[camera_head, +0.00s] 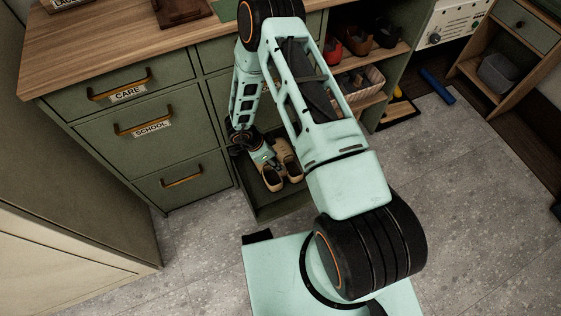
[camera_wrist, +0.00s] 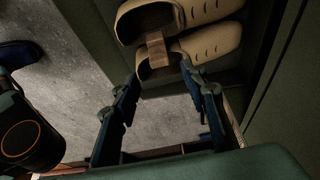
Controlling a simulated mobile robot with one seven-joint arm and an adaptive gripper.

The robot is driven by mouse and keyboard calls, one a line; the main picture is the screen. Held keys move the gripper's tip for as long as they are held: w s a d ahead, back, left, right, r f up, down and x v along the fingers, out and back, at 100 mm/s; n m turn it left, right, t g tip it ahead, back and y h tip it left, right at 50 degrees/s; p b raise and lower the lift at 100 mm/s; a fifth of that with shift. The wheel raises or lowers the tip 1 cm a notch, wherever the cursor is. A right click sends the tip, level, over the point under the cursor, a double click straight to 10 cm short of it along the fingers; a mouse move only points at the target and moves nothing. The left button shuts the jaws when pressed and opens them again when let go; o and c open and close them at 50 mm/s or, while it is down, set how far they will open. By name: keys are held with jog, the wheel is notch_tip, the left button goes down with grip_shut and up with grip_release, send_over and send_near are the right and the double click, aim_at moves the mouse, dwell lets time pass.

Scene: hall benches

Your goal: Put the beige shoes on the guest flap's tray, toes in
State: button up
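The pair of beige shoes (camera_head: 291,168) rests on the dark green tray (camera_head: 262,211) of the open low flap in the cabinet front. The wrist view shows the shoes (camera_wrist: 212,42) side by side at the top, their dark openings towards the floor side and rounded toes towards the cabinet side. A small tan piece (camera_wrist: 157,50) bridges them near the heels. My gripper (camera_wrist: 160,78) is open, with its fingers apart and nothing clearly between them. Its tips are close to the nearer shoe; contact cannot be told. In the head view my arm partly hides the shoes and flap.
Drawers labelled CARE (camera_head: 127,92) and SCHOOL (camera_head: 151,127) are closed left of the flap. An open shelf (camera_head: 372,58) holds other shoes and a basket (camera_head: 362,82). A blue object (camera_head: 437,86) lies on the floor. The grey floor at right is mostly clear.

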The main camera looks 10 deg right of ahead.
jog(key=v, duration=0.4)
jog(key=shift+p, duration=0.35)
jog(key=shift+r, duration=0.1)
